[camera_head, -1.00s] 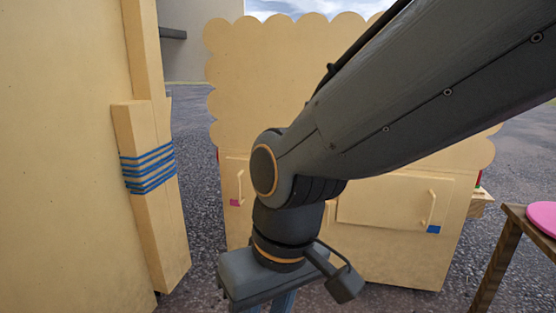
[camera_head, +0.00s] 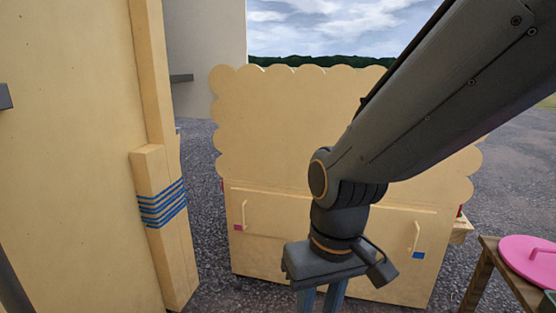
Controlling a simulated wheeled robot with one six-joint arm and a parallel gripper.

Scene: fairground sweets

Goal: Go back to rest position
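My gripper (camera_head: 321,303) hangs down from the end of my arm in the lower middle of the view. Two bluish-grey fingers show below its palm, with a gap between them. The fingertips are cut off by the bottom edge, so I cannot see whether anything is between them. A cream cabinet with a scalloped top (camera_head: 290,130) stands behind the gripper. My arm hides part of its front.
A tall cream panel (camera_head: 70,150) with a blue-banded post (camera_head: 165,235) stands close on the left. A wooden table (camera_head: 487,262) at the lower right bears a pink round lid (camera_head: 530,255). Dark asphalt lies between them.

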